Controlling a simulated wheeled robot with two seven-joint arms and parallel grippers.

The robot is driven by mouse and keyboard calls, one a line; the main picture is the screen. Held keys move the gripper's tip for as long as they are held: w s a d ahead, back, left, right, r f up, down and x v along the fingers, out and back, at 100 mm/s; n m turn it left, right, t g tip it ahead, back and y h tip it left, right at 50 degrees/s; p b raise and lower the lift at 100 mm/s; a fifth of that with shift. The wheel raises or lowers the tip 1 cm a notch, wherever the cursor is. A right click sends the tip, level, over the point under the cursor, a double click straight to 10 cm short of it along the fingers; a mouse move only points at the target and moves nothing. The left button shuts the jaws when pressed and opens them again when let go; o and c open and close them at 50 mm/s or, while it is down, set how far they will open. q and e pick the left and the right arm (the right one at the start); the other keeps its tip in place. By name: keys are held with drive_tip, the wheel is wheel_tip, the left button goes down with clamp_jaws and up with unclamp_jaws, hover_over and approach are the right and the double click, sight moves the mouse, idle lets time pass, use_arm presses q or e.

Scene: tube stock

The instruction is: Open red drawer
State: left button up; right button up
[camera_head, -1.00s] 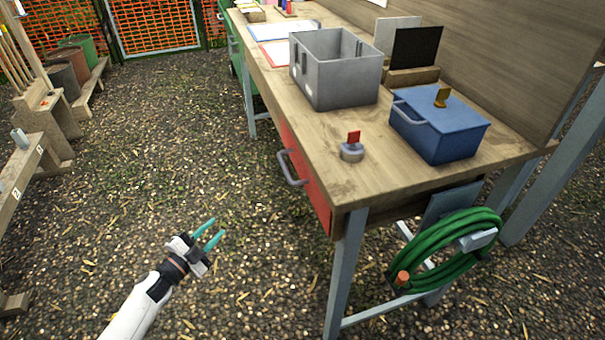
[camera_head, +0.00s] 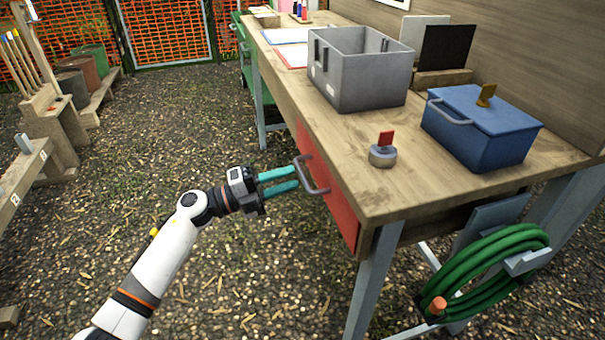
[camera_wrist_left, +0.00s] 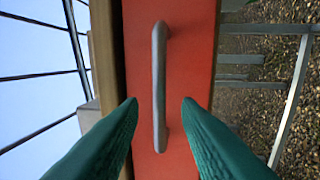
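The red drawer (camera_head: 335,197) is in the side of the wooden workbench, and its front looks flush with the bench. It has a grey bar handle (camera_head: 312,176). My left gripper (camera_head: 297,179) is open, its teal fingers pointing at the handle from the left. In the left wrist view the handle (camera_wrist_left: 159,85) runs up the picture on the red drawer front (camera_wrist_left: 190,60), between the two open fingertips (camera_wrist_left: 160,102). I cannot tell whether the fingertips reach past the bar. My right gripper is not in view.
On the workbench (camera_head: 400,190) stand a grey bin (camera_head: 358,85), a blue box (camera_head: 480,135) and a small round piece with a red tab (camera_head: 383,152). A coiled green hose (camera_head: 485,280) hangs at the bench end. The gravel left of the bench is open.

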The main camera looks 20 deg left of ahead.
sight(302, 172)
use_arm(q)
drive_tip(key=shift+x, duration=2.15)
drive_tip(key=shift+c, duration=0.3)
clamp_jaws()
